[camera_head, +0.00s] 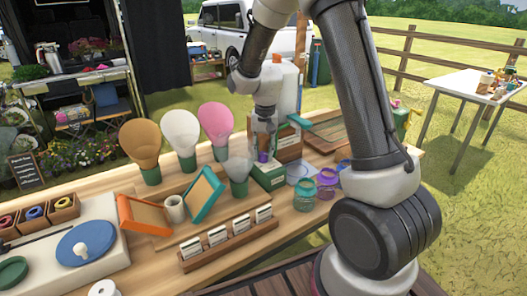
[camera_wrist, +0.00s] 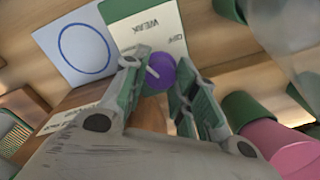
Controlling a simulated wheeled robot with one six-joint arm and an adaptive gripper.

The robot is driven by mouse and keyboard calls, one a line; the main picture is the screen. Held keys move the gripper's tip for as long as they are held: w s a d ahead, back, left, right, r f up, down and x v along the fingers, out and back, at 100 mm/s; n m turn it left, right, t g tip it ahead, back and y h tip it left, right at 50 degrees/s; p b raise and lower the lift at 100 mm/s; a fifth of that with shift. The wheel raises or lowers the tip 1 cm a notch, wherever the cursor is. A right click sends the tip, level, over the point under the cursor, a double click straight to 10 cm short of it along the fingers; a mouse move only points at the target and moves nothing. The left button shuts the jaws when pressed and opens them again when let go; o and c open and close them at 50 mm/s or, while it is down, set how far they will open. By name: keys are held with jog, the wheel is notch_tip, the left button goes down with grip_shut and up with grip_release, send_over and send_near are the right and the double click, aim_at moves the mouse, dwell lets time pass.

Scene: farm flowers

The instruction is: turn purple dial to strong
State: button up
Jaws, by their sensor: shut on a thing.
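The purple dial (camera_wrist: 161,72) sits on a green and white box (camera_wrist: 140,22) in the wrist view. The words WEAK and OFF show on the box's white face; any other marking is hidden by my gripper. A short white pointer mark shows on the dial's left part. My gripper (camera_wrist: 166,82) has its two green-padded fingers on either side of the dial and is shut on it. In the head view my gripper (camera_head: 263,145) reaches down from above onto the purple dial (camera_head: 263,157), which stands on top of the green box (camera_head: 268,183).
Orange, white and pink cone-shaped wraps (camera_head: 180,132) in green holders stand left of the box. Glass jars (camera_head: 304,194) stand close on its right. A card rack (camera_head: 227,237) and tilted frames (camera_head: 200,193) are in front. A white card with a blue ring (camera_wrist: 82,48) lies beside the box.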

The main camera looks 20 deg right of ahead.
aim_at(265, 154)
jog(key=shift+n, duration=0.6)
jog(key=o, duration=1.1)
jog(key=shift+c, duration=0.2)
jog(key=shift+r, duration=0.1)
notch_tip(265, 154, up, 12)
jog(key=shift+d, duration=0.2)
jog(key=shift+n, duration=0.3)
